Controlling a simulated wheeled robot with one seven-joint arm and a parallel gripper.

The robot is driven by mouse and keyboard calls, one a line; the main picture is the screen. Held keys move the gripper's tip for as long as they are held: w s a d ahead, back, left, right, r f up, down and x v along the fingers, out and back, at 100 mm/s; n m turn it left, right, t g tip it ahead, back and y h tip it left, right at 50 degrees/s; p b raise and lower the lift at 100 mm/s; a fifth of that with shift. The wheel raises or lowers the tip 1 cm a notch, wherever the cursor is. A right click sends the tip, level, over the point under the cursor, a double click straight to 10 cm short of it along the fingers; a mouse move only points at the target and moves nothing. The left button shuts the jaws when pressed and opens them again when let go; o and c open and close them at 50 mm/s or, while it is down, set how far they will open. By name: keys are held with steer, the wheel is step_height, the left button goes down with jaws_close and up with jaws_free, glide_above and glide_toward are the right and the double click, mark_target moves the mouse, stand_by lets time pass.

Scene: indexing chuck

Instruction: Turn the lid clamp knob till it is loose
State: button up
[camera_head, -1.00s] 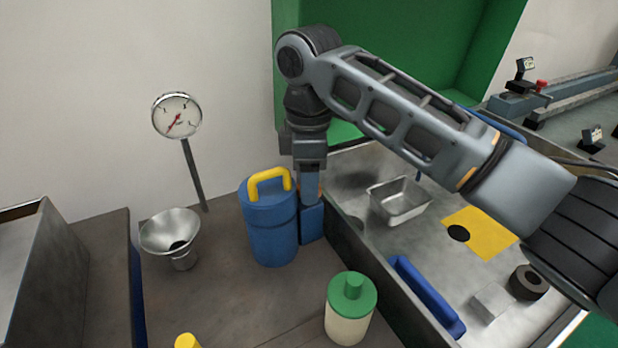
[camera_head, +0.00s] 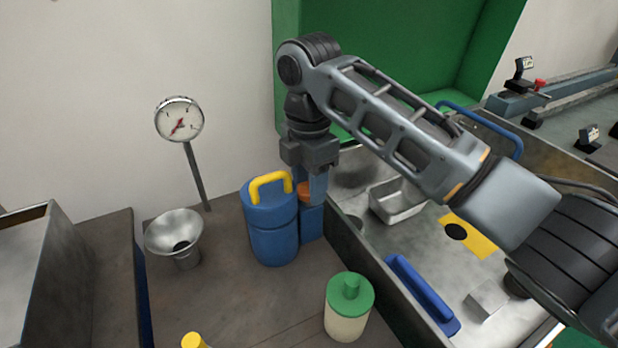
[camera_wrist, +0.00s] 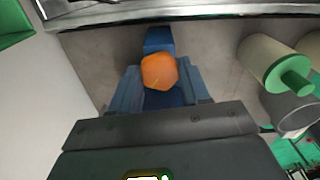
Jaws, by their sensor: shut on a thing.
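The lid clamp knob is an orange, many-sided knob (camera_head: 304,189) on top of a blue block (camera_head: 312,224) beside the blue canister (camera_head: 272,225). In the wrist view the knob (camera_wrist: 159,71) sits between the two blue fingers of my gripper (camera_wrist: 160,82). In the head view my gripper (camera_head: 307,182) points down from above, shut on the knob, and a finger covers part of it. The canister has a yellow handle (camera_head: 268,183) on top, just left of my fingers.
A gauge on a stalk (camera_head: 180,120) and a metal funnel (camera_head: 174,235) stand to the left. A green-capped bottle (camera_head: 349,305) stands in front. A metal-walled tray area with a small metal pan (camera_head: 397,203) and a blue bar (camera_head: 422,292) lies to the right.

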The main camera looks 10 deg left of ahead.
steer(key=shift+n, duration=0.6)
steer(key=o, duration=1.1)
steer(key=shift+c, duration=0.2)
steer(key=shift+r, duration=3.9)
